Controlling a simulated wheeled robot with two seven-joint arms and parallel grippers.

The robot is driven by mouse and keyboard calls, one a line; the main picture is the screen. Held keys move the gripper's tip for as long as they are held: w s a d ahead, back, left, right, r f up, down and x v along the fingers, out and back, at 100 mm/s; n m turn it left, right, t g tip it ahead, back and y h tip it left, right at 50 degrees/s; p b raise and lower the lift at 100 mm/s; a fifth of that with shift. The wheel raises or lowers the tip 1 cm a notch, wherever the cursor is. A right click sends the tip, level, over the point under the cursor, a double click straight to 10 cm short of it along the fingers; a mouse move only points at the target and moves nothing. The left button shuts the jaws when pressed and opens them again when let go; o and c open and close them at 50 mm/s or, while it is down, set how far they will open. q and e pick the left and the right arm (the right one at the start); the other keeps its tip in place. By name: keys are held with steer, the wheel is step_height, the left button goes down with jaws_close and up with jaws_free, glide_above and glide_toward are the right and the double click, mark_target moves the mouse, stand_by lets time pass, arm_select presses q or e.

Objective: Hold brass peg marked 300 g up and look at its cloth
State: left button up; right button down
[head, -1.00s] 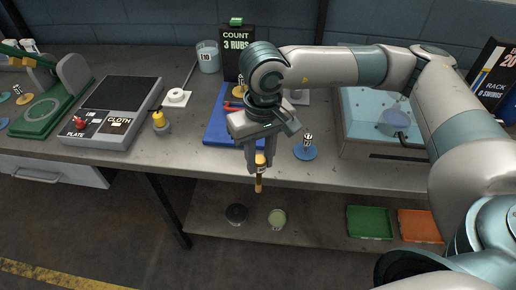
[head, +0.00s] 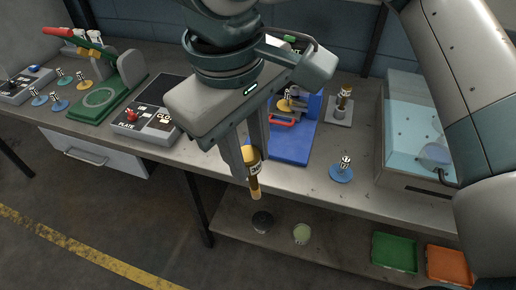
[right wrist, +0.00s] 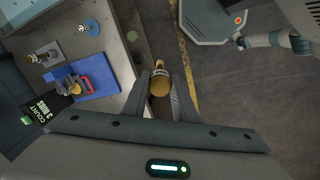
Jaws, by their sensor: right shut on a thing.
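My right gripper (head: 248,160) is shut on a brass peg (head: 254,176), held in the air in front of the bench edge. The peg hangs upright, with a white band bearing dark marks too small to read and a tan-gold lower end. In the right wrist view, the peg (right wrist: 159,84) sits between the two fingers (right wrist: 160,95), its rounded golden end and white band showing. My left gripper is not in view.
Behind the gripper are a blue board (head: 292,146) with a red-handled tool, a peg on a grey plate (head: 341,112), a peg on a blue disc (head: 341,174) and a clear water tank (head: 405,150). A lower shelf holds green (head: 394,252) and orange trays. Floor in front is clear.

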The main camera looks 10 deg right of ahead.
steer(key=s+r+n+t+h+p, duration=0.1)
steer(key=s+r+n+t+h, duration=0.1)
steer(key=s+r, duration=0.7)
steer(key=shift+s+n+t+h+p, duration=0.3)
steer(key=shift+s+n+h, duration=0.4)
steer(key=shift+h, duration=0.1)
steer(key=shift+w, duration=0.1)
